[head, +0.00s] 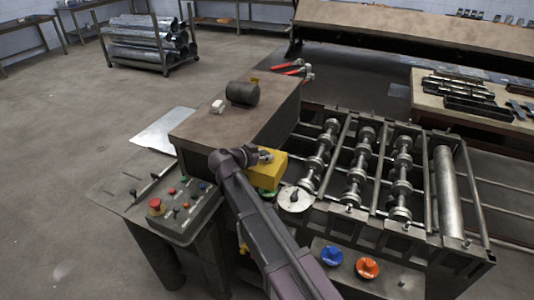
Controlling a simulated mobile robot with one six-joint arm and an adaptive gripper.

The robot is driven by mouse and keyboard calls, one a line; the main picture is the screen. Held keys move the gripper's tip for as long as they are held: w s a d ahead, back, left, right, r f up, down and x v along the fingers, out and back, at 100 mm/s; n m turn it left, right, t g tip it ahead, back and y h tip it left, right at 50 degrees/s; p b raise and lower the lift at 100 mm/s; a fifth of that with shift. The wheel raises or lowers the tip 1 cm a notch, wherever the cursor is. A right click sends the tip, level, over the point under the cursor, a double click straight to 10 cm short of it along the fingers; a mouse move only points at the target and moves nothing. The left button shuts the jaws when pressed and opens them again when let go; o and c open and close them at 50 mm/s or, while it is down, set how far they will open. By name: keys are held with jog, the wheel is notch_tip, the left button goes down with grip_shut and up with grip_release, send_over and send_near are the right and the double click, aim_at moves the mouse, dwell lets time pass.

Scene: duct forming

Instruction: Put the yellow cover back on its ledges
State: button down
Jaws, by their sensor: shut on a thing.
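The yellow cover (272,171) is a box-like piece between the brown-topped block and the roller machine's near left corner. My gripper (264,156) is at the cover's top left edge and is shut on it. My arm comes up from the bottom of the picture and hides part of the cover's left side and what lies below it. I cannot make out the ledges, or whether the cover touches anything beneath it.
A silver dial disc (295,199) sits just right of the cover, beside the roller machine (402,195). The brown block (245,122) carries a dark cylinder (242,93). A control panel (176,207) with a red button is at left. Open floor lies further left.

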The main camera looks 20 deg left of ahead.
aim_at(268, 150)
jog(key=w, duration=0.3)
jog(key=shift+f, duration=0.2)
jog(key=shift+d, duration=0.1)
jog(key=shift+f+b, duration=0.15)
jog(key=shift+b, duration=0.15)
notch_tip(268, 150, down, 8)
jog(key=b, duration=0.7)
jog(key=shift+b, duration=0.35)
jog(key=shift+s+f+b, duration=0.1)
jog(key=shift+f+b, duration=1.1)
jog(key=shift+b, duration=0.15)
dwell(1.9)
dwell(0.3)
jog(key=shift+c, duration=1.2)
grip_release()
